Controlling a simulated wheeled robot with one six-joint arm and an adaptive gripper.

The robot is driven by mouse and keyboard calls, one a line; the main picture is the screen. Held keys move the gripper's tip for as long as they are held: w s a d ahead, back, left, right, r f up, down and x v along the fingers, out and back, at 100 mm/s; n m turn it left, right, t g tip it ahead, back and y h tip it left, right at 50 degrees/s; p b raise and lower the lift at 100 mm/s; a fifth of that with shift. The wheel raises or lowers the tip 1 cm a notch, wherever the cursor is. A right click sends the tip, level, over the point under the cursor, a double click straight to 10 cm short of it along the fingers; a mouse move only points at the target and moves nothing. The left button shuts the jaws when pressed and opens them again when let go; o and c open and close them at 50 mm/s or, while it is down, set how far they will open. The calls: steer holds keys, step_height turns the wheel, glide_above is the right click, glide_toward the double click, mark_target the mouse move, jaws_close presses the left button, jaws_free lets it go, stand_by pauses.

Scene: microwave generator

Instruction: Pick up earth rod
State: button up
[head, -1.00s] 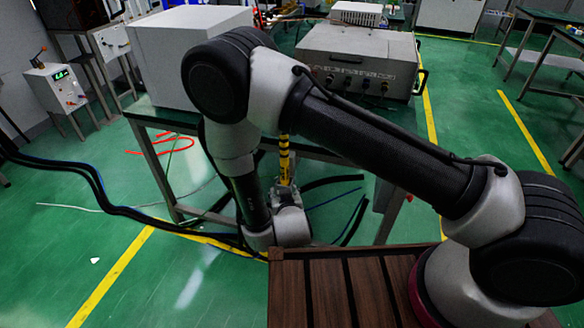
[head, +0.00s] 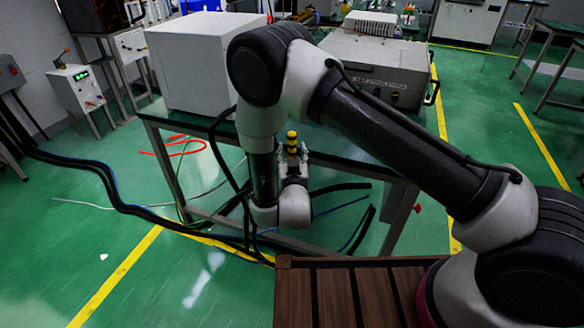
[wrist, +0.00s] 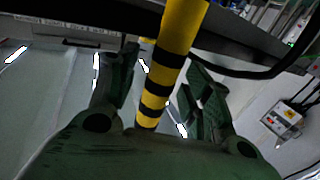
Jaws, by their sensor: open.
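The earth rod, a yellow and black banded rod (head: 292,140), shows upright at the table's near edge in the head view. Only its upper part shows there; the rest is hidden by my gripper and wrist. In the wrist view the rod (wrist: 170,55) runs from the top edge down between my dark fingers. My gripper (head: 293,165) is open, with one finger on each side of the rod. In the wrist view, my gripper (wrist: 162,85) shows a gap beside the rod, clearest on the right.
A table (head: 345,160) stands close behind my gripper, with a white box (head: 195,65) and a grey instrument (head: 375,70) on it. Black cables (head: 110,190) hang and trail at the left. A brown slatted surface (head: 340,295) lies in front.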

mark_target(292, 132)
steer(key=shift+w, duration=0.3)
jaws_close()
steer(key=shift+r, duration=0.1)
step_height(292, 132, up, 12)
steer(key=shift+f, duration=0.2)
steer(key=shift+r, duration=0.4)
steer(key=shift+d, duration=0.1)
